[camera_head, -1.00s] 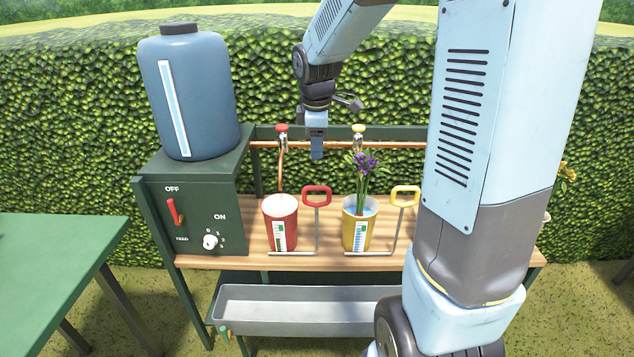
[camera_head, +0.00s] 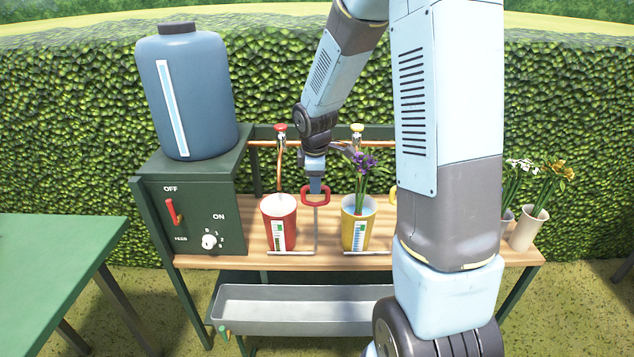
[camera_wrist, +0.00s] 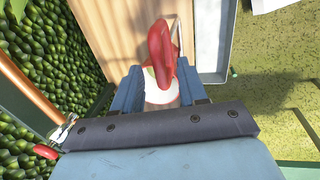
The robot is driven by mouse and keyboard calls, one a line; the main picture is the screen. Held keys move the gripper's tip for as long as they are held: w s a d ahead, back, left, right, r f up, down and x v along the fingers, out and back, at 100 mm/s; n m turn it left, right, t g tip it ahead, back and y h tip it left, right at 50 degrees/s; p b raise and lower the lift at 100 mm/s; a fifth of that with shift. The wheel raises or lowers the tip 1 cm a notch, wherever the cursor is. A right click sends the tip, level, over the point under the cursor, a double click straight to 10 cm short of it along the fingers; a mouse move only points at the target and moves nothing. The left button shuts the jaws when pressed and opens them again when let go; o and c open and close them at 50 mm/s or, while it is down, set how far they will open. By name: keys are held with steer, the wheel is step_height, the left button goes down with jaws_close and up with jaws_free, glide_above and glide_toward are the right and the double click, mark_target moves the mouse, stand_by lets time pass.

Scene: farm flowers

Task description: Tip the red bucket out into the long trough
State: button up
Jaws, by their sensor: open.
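The red bucket (camera_head: 280,228) stands upright on the wooden bench, with a white top and a scale on its front. Its red loop handle (camera_head: 322,196) sits on a metal rod at its right. My gripper (camera_head: 315,188) is just above this handle. In the wrist view the red handle (camera_wrist: 163,58) shows between the open fingers of my gripper (camera_wrist: 160,82), and the bucket's white top shows partly behind it. Whether the fingers touch the handle I cannot tell. The long grey trough (camera_head: 290,318) lies below the bench's front edge and looks empty; my arm hides its right end.
A yellow bucket (camera_head: 352,236) with purple flowers stands to the right, its yellow handle partly hidden by my arm. Taps and a copper pipe run behind. A green control box (camera_head: 195,205) with a blue tank (camera_head: 188,90) is at left. Potted flowers (camera_head: 528,230) stand at right.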

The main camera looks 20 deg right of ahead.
steer(key=shift+f, duration=0.45)
jaws_close()
stand_by(0.4)
steer(key=shift+d, duration=0.3)
